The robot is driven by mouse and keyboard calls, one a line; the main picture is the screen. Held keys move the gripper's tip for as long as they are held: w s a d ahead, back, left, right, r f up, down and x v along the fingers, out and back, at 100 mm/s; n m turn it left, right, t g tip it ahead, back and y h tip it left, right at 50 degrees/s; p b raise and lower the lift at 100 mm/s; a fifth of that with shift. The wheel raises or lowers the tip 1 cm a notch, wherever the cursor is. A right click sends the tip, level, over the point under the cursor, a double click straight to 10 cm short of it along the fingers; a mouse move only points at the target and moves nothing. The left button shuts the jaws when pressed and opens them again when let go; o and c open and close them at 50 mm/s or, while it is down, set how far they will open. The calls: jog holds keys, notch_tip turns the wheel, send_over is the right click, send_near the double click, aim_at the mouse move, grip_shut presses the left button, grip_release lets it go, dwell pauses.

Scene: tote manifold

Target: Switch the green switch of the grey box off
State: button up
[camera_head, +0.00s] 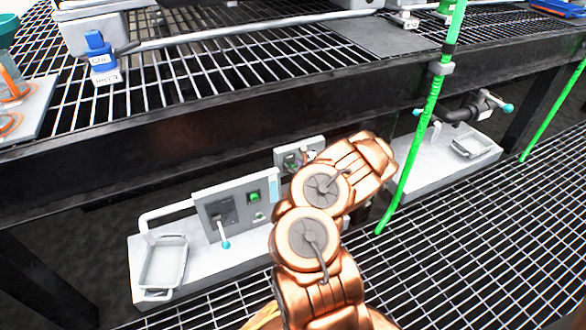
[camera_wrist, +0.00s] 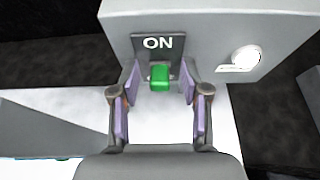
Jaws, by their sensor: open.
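The grey box (camera_wrist: 205,28) fills the top of the wrist view. Its dark plate reads "ON" above the green switch (camera_wrist: 160,77), which sticks out toward me. My gripper (camera_wrist: 160,88) is open, with one purple-padded finger on each side of the switch. The fingertips look close to the box face, and I cannot tell whether they touch it. In the head view, a small grey box (camera_head: 285,154) with a bit of green shows behind my arm and is partly hidden by it. My fingers are not clear there.
A larger grey panel (camera_head: 235,185) with a green button stands left of my arm. A green vertical hose (camera_head: 415,150) runs close to the right of my arm. A dark shelf beam (camera_head: 200,135) hangs above.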

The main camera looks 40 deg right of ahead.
jog(key=shift+w+f, duration=0.1)
jog(key=shift+w, duration=0.15)
grip_shut()
dwell(0.3)
